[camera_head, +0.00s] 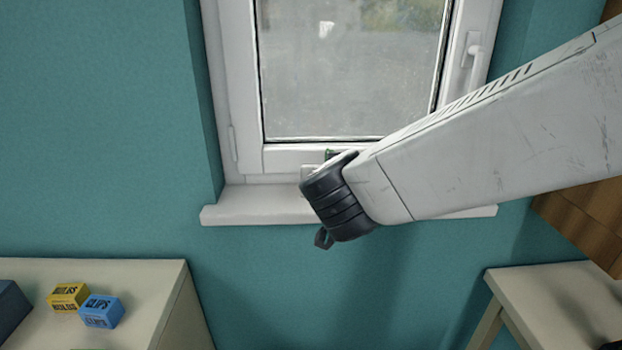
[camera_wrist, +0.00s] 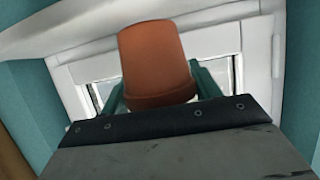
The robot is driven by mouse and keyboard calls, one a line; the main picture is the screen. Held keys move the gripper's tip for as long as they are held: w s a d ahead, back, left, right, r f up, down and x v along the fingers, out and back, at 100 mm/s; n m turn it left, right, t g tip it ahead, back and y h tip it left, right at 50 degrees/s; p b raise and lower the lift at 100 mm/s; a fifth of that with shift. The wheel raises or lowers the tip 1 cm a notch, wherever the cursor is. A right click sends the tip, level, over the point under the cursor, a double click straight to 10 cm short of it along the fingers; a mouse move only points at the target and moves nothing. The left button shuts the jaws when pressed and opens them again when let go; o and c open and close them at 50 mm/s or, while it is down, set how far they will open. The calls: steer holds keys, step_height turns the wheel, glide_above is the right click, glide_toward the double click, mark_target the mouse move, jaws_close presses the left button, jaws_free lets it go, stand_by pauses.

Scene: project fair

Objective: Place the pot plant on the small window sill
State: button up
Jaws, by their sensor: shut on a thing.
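The terracotta pot (camera_wrist: 150,55) of the plant is in the middle of the wrist view, its wide rim towards the bottom of the picture. My gripper (camera_wrist: 160,88) is shut on it, with a green finger on each side. The plant's leaves are hidden there. In the camera_head view my arm's dark wrist hides most of the gripper and the pot. A small green bit shows above it; I cannot tell whether it is leaf or finger. The white window sill (camera_head: 250,208) runs behind my wrist. I cannot tell whether the pot touches it.
The closed window (camera_head: 345,75) stands behind the sill, with a handle (camera_head: 475,55) at its right. A pale table (camera_head: 130,275) at lower left holds a yellow box (camera_head: 68,297) and a blue box (camera_head: 101,311). Another pale table (camera_head: 560,295) stands at lower right. The sill's left part is clear.

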steer(key=w+a, duration=0.2)
steer(key=w, duration=0.1)
steer(key=w+a+f, duration=0.1)
steer(key=w+a, duration=0.4)
steer(key=w, duration=0.1)
steer(key=shift+w+a+f, duration=0.15)
steer(key=shift+w+f, duration=0.05)
steer(key=shift+w, duration=0.15)
steer(key=shift+f, duration=1.65)
steer(key=shift+f, duration=0.15)
steer(key=o, duration=1.1)
